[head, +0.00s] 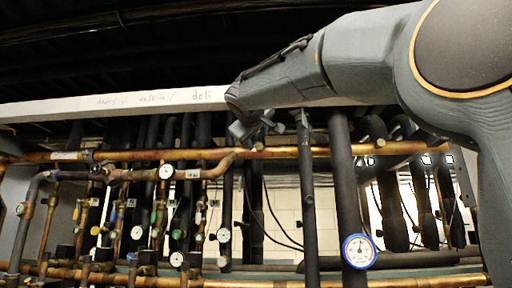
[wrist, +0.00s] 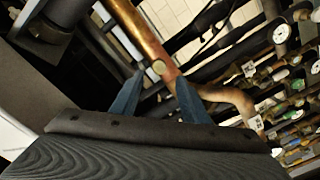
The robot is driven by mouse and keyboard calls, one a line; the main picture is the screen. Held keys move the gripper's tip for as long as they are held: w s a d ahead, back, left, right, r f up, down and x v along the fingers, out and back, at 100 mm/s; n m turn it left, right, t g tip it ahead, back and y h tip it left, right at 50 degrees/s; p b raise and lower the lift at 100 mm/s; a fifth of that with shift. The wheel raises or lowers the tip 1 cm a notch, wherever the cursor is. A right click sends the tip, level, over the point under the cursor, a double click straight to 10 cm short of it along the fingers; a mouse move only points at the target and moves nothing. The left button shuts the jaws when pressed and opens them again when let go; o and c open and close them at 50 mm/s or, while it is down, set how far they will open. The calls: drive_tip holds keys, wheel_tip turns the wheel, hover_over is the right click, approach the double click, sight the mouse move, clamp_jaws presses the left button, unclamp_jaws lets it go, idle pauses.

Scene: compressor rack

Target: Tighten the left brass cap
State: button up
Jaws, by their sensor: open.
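The left brass cap (head: 258,147) is a small round disc on the horizontal copper pipe, just right of where a branch bends down. In the wrist view the cap (wrist: 159,67) faces me, between and beyond the fingertips. My gripper (head: 250,132) is just above and in front of the cap in the head view. In the wrist view its two blue-grey fingers (wrist: 157,88) are spread apart with nothing held between them. I cannot tell the exact gap from fingertips to cap. A second round cap (head: 380,144) is further right on the same pipe line.
A white beam (head: 150,101) with handwriting runs above the pipes, close to my arm. Dark insulated vertical pipes (head: 307,190) stand right of the cap. Several gauges and valves crowd the left, including a white gauge (head: 166,171). A blue-rimmed gauge (head: 358,251) is lower right.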

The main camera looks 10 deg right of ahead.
sight(259, 146)
drive_tip(key=p+x, duration=0.2)
drive_tip(key=x, duration=0.3)
drive_tip(key=shift+d+r+p, duration=0.1)
drive_tip(key=shift+d+p, duration=0.15)
drive_tip(key=shift+p, duration=0.05)
drive_tip(key=shift+p+x, duration=0.3)
drive_tip(key=shift+x, duration=0.45)
drive_tip(key=shift+a, duration=0.1)
clamp_jaws()
